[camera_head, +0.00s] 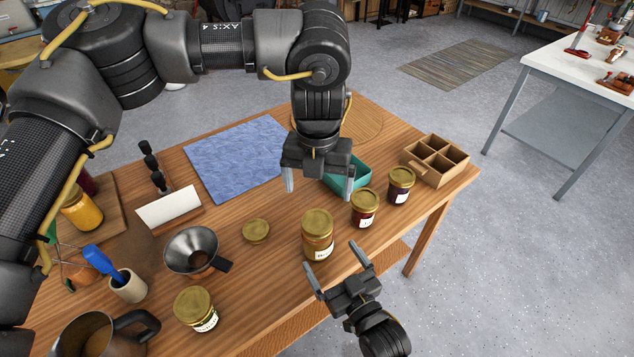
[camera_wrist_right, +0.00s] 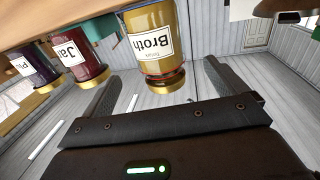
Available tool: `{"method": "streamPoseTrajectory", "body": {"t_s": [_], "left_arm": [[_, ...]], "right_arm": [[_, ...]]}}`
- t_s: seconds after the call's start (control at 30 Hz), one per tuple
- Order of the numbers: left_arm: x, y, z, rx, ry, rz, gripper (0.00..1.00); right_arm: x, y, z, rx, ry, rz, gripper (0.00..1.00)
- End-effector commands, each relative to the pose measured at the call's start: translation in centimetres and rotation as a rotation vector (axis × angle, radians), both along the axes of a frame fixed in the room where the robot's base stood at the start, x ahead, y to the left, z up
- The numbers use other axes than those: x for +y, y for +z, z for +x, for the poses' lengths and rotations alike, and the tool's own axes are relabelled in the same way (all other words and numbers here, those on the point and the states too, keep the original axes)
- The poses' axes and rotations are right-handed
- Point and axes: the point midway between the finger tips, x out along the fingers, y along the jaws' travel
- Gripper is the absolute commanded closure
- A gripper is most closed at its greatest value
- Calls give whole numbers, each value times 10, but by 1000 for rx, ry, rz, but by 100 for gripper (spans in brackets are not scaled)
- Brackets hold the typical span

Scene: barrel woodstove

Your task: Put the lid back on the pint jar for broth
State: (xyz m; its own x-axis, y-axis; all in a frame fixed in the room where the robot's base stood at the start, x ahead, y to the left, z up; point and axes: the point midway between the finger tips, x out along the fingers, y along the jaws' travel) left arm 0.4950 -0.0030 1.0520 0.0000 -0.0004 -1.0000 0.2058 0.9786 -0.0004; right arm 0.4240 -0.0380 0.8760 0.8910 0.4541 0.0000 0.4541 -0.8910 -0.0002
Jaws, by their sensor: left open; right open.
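The broth jar (camera_head: 318,246), amber with a white label, stands upright near the table's front edge. A gold lid (camera_head: 317,222) sits on its mouth; I cannot tell how tightly. In the right wrist view the jar (camera_wrist_right: 152,20) appears upside down, its "Broth" label readable and the gold lid (camera_wrist_right: 165,82) at its lower end. My left gripper (camera_head: 319,193) is open and empty, pointing down above and behind the jar. My right gripper (camera_head: 331,255) is open, its fingers pointing at the jar from the front without gripping it. Another gold lid-like disc (camera_head: 256,231) lies on the table to the left.
Two dark jars (camera_head: 364,208) (camera_head: 400,186) stand right of the broth jar, with a teal box (camera_head: 362,176) and a divided wooden box (camera_head: 436,160) behind. A steel funnel (camera_head: 192,246) and a lidded jar (camera_head: 196,309) stand left. A blue cloth (camera_head: 235,158) lies behind.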

Motion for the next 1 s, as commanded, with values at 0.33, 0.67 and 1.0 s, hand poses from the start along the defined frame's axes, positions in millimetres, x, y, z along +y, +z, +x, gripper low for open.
{"method": "streamPoseTrajectory", "body": {"t_s": [0.33, 0.67, 1.0], "left_arm": [[0, -6, 0, 0, 1, 0, 6], [0, -6, 0, 0, 0, 0, 6], [0, 22, 0, 0, 0, 0, 6]], "right_arm": [[-14, 0, -28, 0, 0, -1, 3], [-14, 0, -28, 0, 0, -1, 3], [-14, 28, -28, -1, -1, 0, 3]]}}
